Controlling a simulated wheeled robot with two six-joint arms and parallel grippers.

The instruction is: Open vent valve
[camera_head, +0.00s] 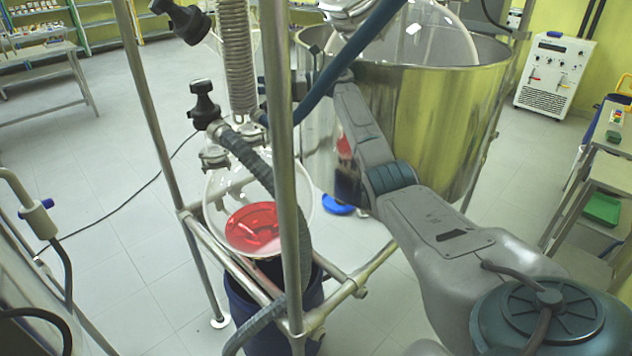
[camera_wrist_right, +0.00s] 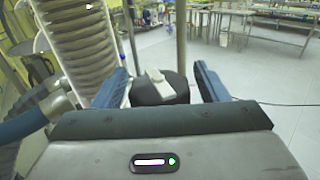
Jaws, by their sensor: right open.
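A black valve knob (camera_head: 203,105) stands on the glass fitting above the round flask, left of the coil's lower end. In the right wrist view a black knob (camera_wrist_right: 160,88) with a pale grey bar on top shows between the two blue fingers. My right gripper (camera_head: 262,100) reaches in from the right behind a steel post, which hides part of it. Its fingers (camera_wrist_right: 160,80) are open, with a gap on each side of the knob; I cannot tell whether the knob is fully between the tips. My left gripper is not in view.
Steel frame posts (camera_head: 283,180) stand close to my right arm. A second black knob (camera_head: 182,18) sits higher up. The coil (camera_head: 237,55), a glass flask with a red disc (camera_head: 253,228) and a large steel vessel (camera_head: 440,110) crowd the arm. Open floor lies left.

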